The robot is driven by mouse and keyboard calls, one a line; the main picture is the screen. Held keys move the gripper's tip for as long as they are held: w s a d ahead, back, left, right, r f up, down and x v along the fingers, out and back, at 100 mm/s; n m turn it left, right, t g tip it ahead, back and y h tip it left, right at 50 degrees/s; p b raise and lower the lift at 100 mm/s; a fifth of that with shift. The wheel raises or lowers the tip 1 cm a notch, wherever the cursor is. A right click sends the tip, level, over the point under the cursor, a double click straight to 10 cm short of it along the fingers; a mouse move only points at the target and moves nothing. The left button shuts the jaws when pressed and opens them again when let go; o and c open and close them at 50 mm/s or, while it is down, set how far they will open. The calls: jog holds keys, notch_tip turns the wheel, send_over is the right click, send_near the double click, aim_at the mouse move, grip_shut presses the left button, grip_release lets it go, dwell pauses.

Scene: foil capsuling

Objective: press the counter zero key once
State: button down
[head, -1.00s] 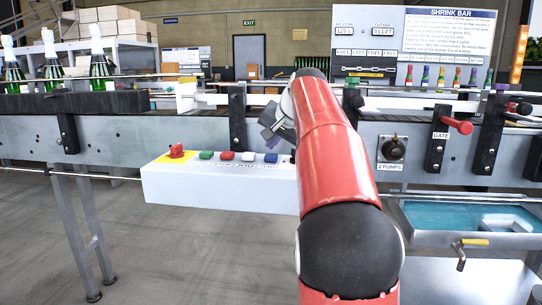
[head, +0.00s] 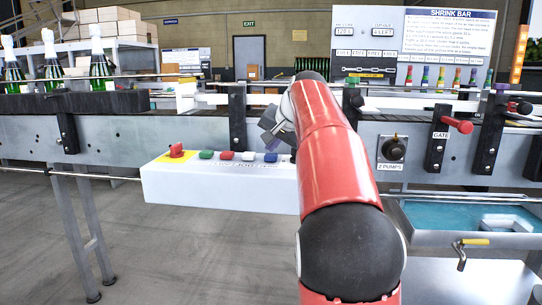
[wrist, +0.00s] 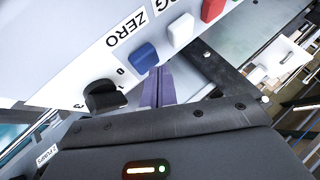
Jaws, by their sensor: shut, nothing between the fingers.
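The zero key is a blue button on the white control box, beside the printed word ZERO; it shows in the wrist view (wrist: 144,57) and in the head view (head: 271,157). My gripper (wrist: 159,72) is shut and empty, its purple-grey fingertips right beside the blue key's lower right edge in the wrist view. I cannot tell whether they touch it. In the head view my gripper's dark body (head: 274,128) is above the right end of the control box (head: 220,188), and the fingertips are hard to make out.
A white button (wrist: 181,30) and a red button (wrist: 212,9) sit along the row from the blue key. A black rotary knob (wrist: 104,97) is on its other side. A red emergency stop (head: 176,150) and green button (head: 205,154) are farther left. The conveyor rail runs behind.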

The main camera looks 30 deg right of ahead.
aim_at(273, 156)
jog(key=shift+f+b, duration=0.35)
jog(key=shift+f, duration=0.2)
dwell(0.7)
jog(key=shift+r, duration=0.1)
jog(key=shift+r+p, duration=0.85)
jog(key=shift+p, duration=0.2)
jog(key=shift+r, duration=0.1)
notch_tip(273, 156, up, 5)
jog(key=p, duration=0.4)
jog(key=shift+p, duration=0.3)
